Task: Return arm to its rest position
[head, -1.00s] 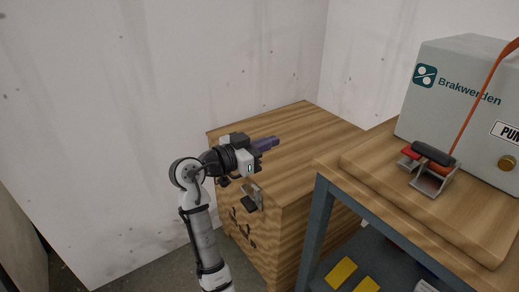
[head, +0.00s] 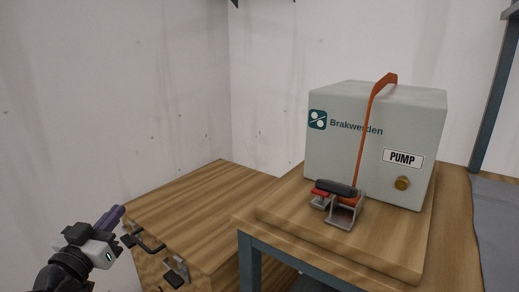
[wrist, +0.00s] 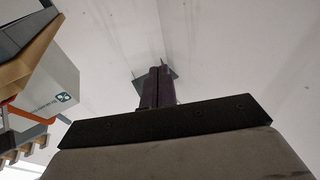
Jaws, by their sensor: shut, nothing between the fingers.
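My gripper (head: 110,217) is at the lower left in the head view, in front of the left side of the wooden cabinet (head: 205,200). Its purple fingers point up and to the right. In the wrist view the fingers of my gripper (wrist: 156,88) are together with nothing between them. The pale wall lies beyond the fingertips in that view. Most of my arm is out of the head view.
A grey pump box (head: 345,150) with an orange lever (head: 366,120) stands on the wooden workbench (head: 390,262) to the right. A pedal with a black bar (head: 336,188) sits before it. Dark handles (head: 150,241) are on the cabinet's front. The pump box shows sideways in the wrist view (wrist: 50,90).

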